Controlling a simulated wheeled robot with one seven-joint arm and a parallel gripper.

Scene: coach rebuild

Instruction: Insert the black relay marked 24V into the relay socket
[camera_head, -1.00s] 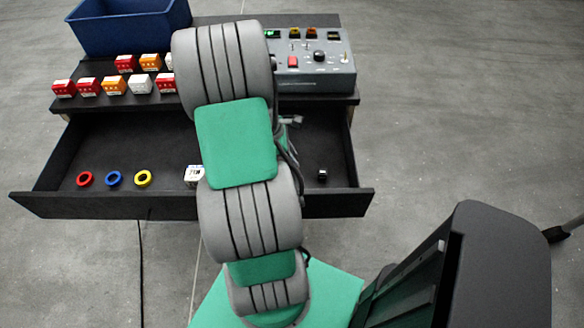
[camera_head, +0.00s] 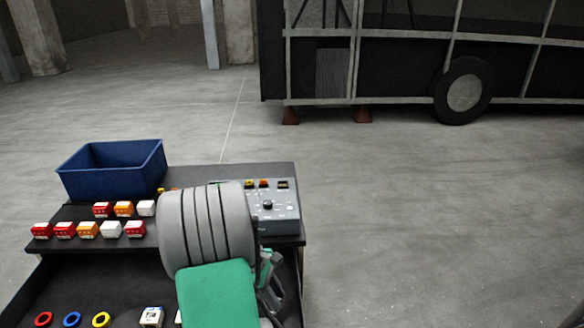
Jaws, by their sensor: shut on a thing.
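My gripper (camera_head: 271,296) shows only in part at the right edge of my arm, over the open drawer. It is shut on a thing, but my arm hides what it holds. I cannot make out the black relay marked 24V or its marking. A grey control box (camera_head: 272,211) with a black knob, coloured buttons and small dark slots stands on the bench behind my arm. I cannot tell whether one of these is the relay socket.
The drawer (camera_head: 95,278) holds red, blue and yellow rings (camera_head: 101,320) and a white block (camera_head: 151,317). Red, orange and white blocks (camera_head: 88,229) stand on the bench before a blue bin (camera_head: 110,170). A coach frame (camera_head: 400,101) stands behind. The floor at right is clear.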

